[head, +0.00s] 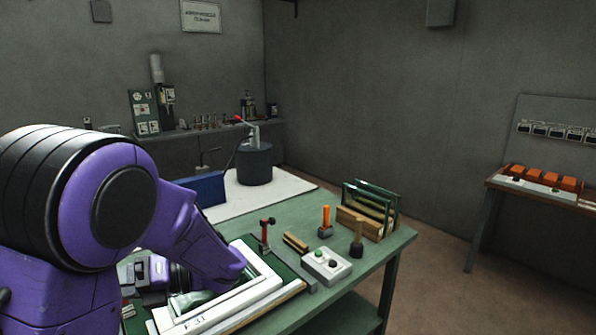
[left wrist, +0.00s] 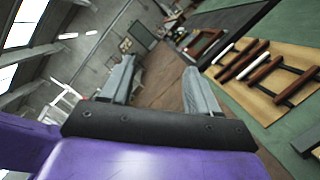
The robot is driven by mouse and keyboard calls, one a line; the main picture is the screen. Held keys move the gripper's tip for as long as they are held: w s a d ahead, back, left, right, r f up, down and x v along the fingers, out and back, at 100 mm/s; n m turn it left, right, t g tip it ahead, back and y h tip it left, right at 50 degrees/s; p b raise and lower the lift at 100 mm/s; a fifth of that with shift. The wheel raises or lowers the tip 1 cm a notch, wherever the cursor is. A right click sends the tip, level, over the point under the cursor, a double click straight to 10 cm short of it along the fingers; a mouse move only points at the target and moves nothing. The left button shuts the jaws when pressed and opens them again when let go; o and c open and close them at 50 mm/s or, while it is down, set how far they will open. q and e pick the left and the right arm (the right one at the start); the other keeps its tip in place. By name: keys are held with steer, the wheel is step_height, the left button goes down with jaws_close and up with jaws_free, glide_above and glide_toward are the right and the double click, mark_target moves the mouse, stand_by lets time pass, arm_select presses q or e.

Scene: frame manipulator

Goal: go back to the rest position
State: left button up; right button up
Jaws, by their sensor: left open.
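My left arm, purple and black, comes in from the left in the head view and covers the left part of the green workbench (head: 300,222). In the left wrist view my left gripper (left wrist: 160,84) has its two grey fingers apart with nothing between them. In the head view the arm largely hides this gripper. A white frame (head: 262,282) lies on the bench beside my arm; its left part is hidden. My right gripper is in neither view.
A side table (head: 488,184) with orange bins is at the right. The left wrist view shows brown frame pieces (left wrist: 262,68) on a board.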

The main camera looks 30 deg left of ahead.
arm_select(q)
steer(key=w+a+f+m+t+y+b, duration=0.1)
steer(key=w+a+m+t+y, duration=0.2)
steer(key=w+m+t+y, duration=0.4)
steer(key=w+a+f+m+t+y, duration=0.25)
steer(key=m+t, duration=0.25)
steer(key=m, duration=0.5)
steer(key=w+d+f+m+t+h+b, duration=0.25)
steer(key=w+f+m+t, duration=0.4)
steer(key=f+m, duration=0.35)
steer(key=w+d+f+m+t+h+b, duration=0.1)
steer(key=w+d+f+m+t+h, duration=0.35)
steer(key=f+m+t, duration=0.4)
steer(key=s+d+f+m+g+h+b, duration=0.1)
steer(key=s+d+f+m+h, duration=0.15)
steer(key=f, duration=0.55)
steer(key=s+d+f+m+g+h+b, duration=0.1)
steer(key=s+d+f+m+h+b, duration=0.2)
steer(key=f, duration=0.4)
steer(key=s+d+f+m+g+h, duration=0.15)
steer(key=d+f+m, duration=0.25)
steer(key=f, duration=0.4)
steer(key=s+d+f+m+g+h+b, duration=0.1)
steer(key=s+d+f+g+b, duration=0.1)
steer(key=s+f, duration=0.4)
steer(key=s+d+f+m+g+h+b, duration=0.1)
steer(key=s+d+f+g+h+b, duration=0.1)
steer(key=s+f, duration=0.5)
steer(key=shift+s+d+f, duration=0.3)
steer(key=shift+s, duration=0.9)
